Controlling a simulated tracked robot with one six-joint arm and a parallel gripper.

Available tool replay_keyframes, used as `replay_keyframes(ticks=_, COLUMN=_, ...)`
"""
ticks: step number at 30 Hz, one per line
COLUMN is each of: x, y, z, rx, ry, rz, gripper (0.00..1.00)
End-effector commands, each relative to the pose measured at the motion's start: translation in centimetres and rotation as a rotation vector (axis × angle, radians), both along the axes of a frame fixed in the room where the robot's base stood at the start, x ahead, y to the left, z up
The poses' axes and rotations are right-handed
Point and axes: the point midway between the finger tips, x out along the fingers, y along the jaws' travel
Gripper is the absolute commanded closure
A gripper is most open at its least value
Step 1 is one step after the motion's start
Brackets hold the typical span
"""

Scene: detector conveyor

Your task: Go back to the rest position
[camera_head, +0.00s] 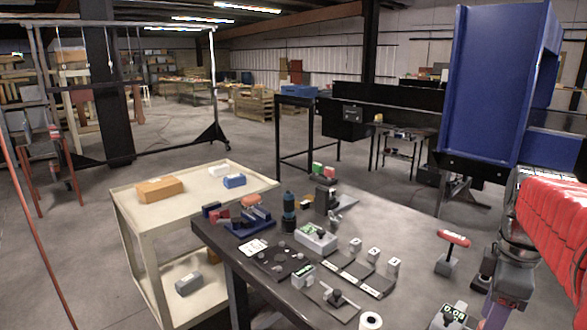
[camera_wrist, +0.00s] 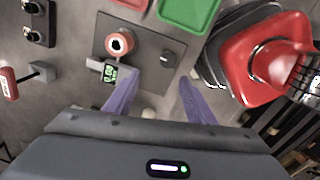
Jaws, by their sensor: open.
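My gripper (camera_wrist: 159,80) is open, with its two purple fingers apart and nothing visible between them. It is over the dark table. In the head view, one purple finger (camera_head: 494,316) shows at the bottom right edge, beside a small meter with a green display (camera_head: 453,313). In the wrist view, a green display (camera_wrist: 110,73) lies beside the left fingertip. A round white-and-red piece (camera_wrist: 120,43) and a dark knob (camera_wrist: 167,57) sit on a dark square plate (camera_wrist: 145,31) beyond the fingertips.
The dark table (camera_head: 415,225) holds a red-handled tool (camera_head: 453,239), several small white-and-grey blocks (camera_head: 374,254) and a white roll (camera_head: 371,321). A cream cart (camera_head: 127,215) stands to its left. A blue machine housing (camera_head: 490,85) rises at the right. Open floor lies behind the table.

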Motion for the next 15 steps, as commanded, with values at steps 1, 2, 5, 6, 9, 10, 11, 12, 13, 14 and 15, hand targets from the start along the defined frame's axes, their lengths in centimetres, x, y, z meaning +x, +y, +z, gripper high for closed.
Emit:
replay_keyframes(ticks=1, x=0.0, y=0.0, z=-0.5, rx=-0.001, ry=-0.006, rz=-0.063, gripper=0.5)
replay_keyframes(ticks=2, x=0.0, y=0.0, z=-0.7, rx=0.0, ry=-0.009, rz=-0.105, gripper=0.5)
replay_keyframes(ticks=5, x=-0.1, y=0.2, z=-1.4, rx=-0.002, ry=-0.028, rz=-0.243, gripper=0.5)
replay_keyframes(ticks=6, x=-0.1, y=0.5, z=-1.6, rx=-0.004, ry=-0.038, rz=-0.293, gripper=0.5)
replay_keyframes(ticks=9, x=-0.1, y=1.2, z=-2.1, rx=-0.004, ry=-0.065, rz=-0.42, gripper=0.5)
replay_keyframes(ticks=10, x=-0.2, y=1.5, z=-2.3, rx=-0.005, ry=-0.074, rz=-0.456, gripper=0.5)
replay_keyframes(ticks=11, x=-0.2, y=1.9, z=-2.4, rx=-0.004, ry=-0.082, rz=-0.49, gripper=0.5)
replay_keyframes(ticks=12, x=-0.1, y=2.3, z=-2.6, rx=-0.003, ry=-0.095, rz=-0.536, gripper=0.5)
replay_keyframes(ticks=13, x=-0.1, y=2.7, z=-2.7, rx=-0.001, ry=-0.105, rz=-0.57, gripper=0.5)
replay_keyframes(ticks=14, x=-0.1, y=3.1, z=-2.8, rx=0.0, ry=-0.116, rz=-0.604, gripper=0.5)
replay_keyframes(ticks=15, x=-0.1, y=3.6, z=-3.0, rx=0.003, ry=-0.129, rz=-0.647, gripper=0.5)
